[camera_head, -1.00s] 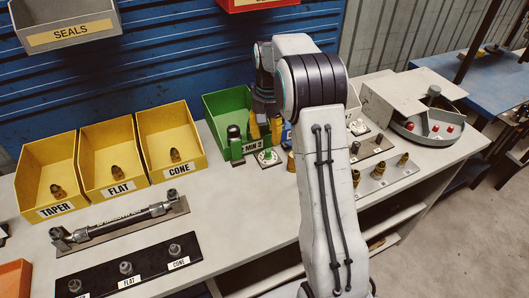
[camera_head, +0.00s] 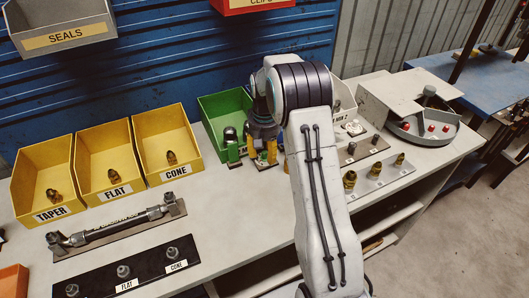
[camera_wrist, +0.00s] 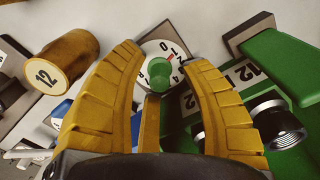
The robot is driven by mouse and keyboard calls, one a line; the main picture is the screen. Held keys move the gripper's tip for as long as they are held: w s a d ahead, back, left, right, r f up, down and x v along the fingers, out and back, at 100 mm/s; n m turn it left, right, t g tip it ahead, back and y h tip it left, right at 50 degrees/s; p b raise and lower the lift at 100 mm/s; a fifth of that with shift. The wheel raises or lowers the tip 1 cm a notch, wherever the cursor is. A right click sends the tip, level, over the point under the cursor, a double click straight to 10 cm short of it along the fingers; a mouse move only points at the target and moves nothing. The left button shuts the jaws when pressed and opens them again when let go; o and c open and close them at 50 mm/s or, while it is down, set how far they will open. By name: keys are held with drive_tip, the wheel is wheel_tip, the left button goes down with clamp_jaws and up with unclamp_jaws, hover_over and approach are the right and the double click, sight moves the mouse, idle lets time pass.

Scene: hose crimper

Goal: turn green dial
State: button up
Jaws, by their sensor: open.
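My gripper (camera_wrist: 163,58) is open, with one yellow finger on each side of the knob. I see gaps between the fingers and the knob; the knob's depth against the fingertips is hard to judge. In the head view my gripper (camera_head: 263,152) is low over the bench by the green bin, and it hides the dial.
Right of the dial, a green fixture (camera_wrist: 260,80) holds a dark metal cylinder. A brass cylinder marked 12 (camera_wrist: 62,62) lies to the left. In the head view, a green bin (camera_head: 222,108) stands behind my gripper and yellow bins (camera_head: 48,190) to the left.

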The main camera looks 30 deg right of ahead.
drive_tip(key=shift+o, duration=0.2)
clamp_jaws()
idle(0.4)
drive_tip(key=shift+m, duration=2.9)
drive_tip(key=shift+c, duration=0.2)
unclamp_jaws()
